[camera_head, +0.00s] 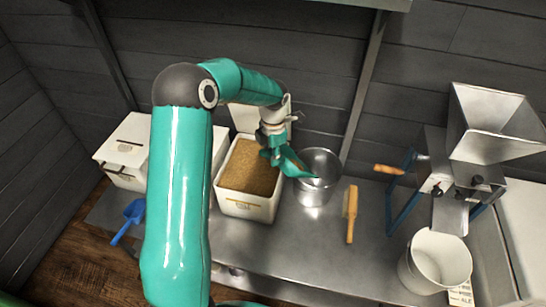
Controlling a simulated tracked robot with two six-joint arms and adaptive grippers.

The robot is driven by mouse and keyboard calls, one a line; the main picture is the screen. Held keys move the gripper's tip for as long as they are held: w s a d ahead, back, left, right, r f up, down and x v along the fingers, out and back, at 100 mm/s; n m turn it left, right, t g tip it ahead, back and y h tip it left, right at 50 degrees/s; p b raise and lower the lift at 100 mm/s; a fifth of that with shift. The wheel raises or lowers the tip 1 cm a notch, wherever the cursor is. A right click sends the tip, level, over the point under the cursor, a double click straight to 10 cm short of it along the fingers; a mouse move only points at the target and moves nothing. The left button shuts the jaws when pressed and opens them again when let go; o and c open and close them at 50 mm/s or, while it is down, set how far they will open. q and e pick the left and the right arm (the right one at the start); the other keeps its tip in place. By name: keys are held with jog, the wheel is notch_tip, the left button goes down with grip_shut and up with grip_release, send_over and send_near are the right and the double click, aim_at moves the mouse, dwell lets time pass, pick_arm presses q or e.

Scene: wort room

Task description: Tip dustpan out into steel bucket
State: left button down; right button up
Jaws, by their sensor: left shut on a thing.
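My left gripper (275,146) is shut on the green dustpan (294,163). The dustpan is up in the air between the grain bin and the steel bucket, its front end pointing right and reaching over the bucket's left side. It looks tilted down toward the bucket, with a brownish patch in it too small to make out. The steel bucket (316,192) stands upright on the steel bench, open at the top; I see no clear heap inside, but part of it is hidden. My right gripper is not in view.
A white bin (244,208) full of grain stands left of the bucket. A wooden brush (350,214) lies right of it. Further right are a grain mill (440,180) and a white bucket (436,264). A blue scoop (133,212) lies left. The bench front (300,245) is clear.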

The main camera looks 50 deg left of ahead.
aim_at(284, 157)
pick_arm(q)
jog(key=shift+w+d+r+g+p, duration=0.15)
jog(key=shift+w+r+g+p, duration=0.45)
jog(key=shift+r+p, duration=0.4)
jog(key=w+p, duration=0.1)
jog(key=p, duration=0.1)
jog(key=shift+w+d+r+g+p, duration=0.15)
jog(key=shift+w+r+g+p, duration=0.15)
jog(key=shift+w+g, duration=0.1)
jog(key=shift+w+f+y, duration=0.1)
jog(key=shift+w+y, duration=0.1)
jog(key=shift+y, duration=0.1)
jog(key=shift+w+d+r+g, duration=0.1)
jog(key=shift+w+r+g, duration=0.2)
jog(key=shift+w+g, duration=0.15)
jog(key=shift+b, duration=0.3)
